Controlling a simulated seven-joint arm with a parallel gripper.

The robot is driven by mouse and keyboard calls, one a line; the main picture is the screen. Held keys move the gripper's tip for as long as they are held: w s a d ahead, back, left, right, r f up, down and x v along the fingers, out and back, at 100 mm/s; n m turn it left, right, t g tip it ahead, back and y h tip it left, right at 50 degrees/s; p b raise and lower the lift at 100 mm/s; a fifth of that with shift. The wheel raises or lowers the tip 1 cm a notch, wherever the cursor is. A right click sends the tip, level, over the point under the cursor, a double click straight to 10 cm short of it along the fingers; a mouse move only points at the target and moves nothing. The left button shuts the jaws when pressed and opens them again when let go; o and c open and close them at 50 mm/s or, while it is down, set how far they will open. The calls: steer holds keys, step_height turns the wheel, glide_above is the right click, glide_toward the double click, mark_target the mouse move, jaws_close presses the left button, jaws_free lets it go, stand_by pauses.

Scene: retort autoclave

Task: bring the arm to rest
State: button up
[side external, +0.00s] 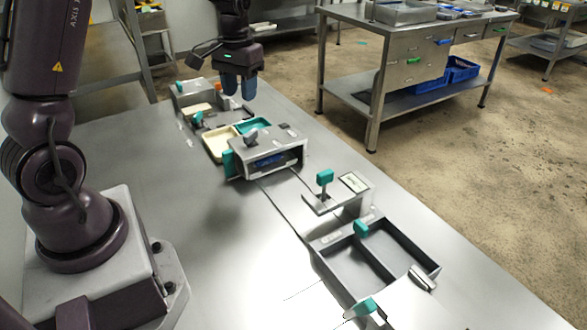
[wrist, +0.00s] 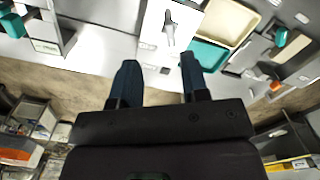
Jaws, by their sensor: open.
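My gripper (side external: 238,92) hangs above the far end of the steel table, with its two blue fingers pointing down. In the wrist view the gripper (wrist: 158,75) has its fingers spread apart, with nothing between the tips. A grey open-fronted box (side external: 292,141) with a grey lever on top stands nearer along the table, and something blue lies inside it. A cream tray (side external: 217,145) and a teal tray (side external: 258,126) sit behind the box. The wrist view also shows the cream tray (wrist: 230,20) and the teal tray (wrist: 208,54) at upper right.
A grey bracket (side external: 345,195) with a teal handle and a divided grey tray (side external: 340,266) stand at the near right. A small grey unit (side external: 192,92) stands at the table's far end. A steel workbench (side external: 400,65) stands beyond. The table's left middle is bare.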

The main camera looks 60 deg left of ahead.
steer(key=s+d+r+m+t, duration=0.3)
steer(key=s+d+r, duration=0.3)
steer(key=d, duration=0.3)
steer(key=s+d+r+m+t, duration=0.2)
steer(key=s+d+r+t, duration=0.1)
steer(key=s+d+r, duration=0.3)
steer(key=s+d, duration=0.2)
steer(key=d, duration=0.1)
steer(key=shift+s+d+m, duration=0.35)
steer(key=shift+d+m, duration=0.05)
